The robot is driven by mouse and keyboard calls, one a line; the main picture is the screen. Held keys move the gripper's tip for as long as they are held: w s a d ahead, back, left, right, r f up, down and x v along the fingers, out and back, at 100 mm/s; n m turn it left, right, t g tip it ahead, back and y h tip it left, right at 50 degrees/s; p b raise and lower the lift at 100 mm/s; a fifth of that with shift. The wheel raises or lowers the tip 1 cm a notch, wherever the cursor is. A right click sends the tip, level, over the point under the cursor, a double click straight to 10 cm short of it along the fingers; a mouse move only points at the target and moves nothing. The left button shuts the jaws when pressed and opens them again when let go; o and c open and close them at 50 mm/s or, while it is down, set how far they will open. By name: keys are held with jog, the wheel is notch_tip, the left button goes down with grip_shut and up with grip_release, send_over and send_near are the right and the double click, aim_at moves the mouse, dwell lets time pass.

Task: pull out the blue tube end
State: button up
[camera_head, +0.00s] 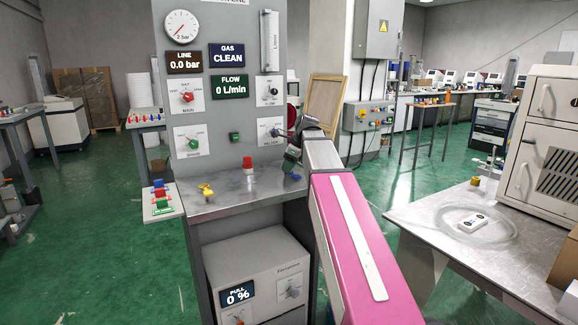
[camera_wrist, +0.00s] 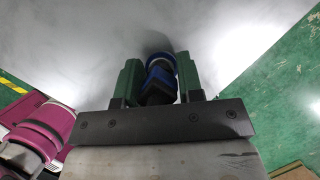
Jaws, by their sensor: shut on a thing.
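In the wrist view, my gripper (camera_wrist: 159,70) has its two green fingers on either side of the blue tube end (camera_wrist: 158,86), shut on it. The blue tube end has a dark blue body and a round blue collar at its far side, against the grey metal surface. I cannot tell if it is still seated there. In the head view, a small blue piece (camera_head: 297,177) shows at the right of the steel shelf (camera_head: 238,193). My arm hides most of that spot and my gripper.
A yellow fitting (camera_head: 207,190) and a red fitting (camera_head: 247,166) stand on the shelf. Behind them rises the grey panel (camera_head: 215,128) with knobs and displays reading 0.0 bar, CLEAN and 0 L/min. A box below (camera_head: 257,270) reads PULL 0 %. A metal table (camera_head: 470,245) stands at the right.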

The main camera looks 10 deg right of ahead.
jog(key=shift+r, duration=2.8)
jog(key=shift+r, duration=1.3)
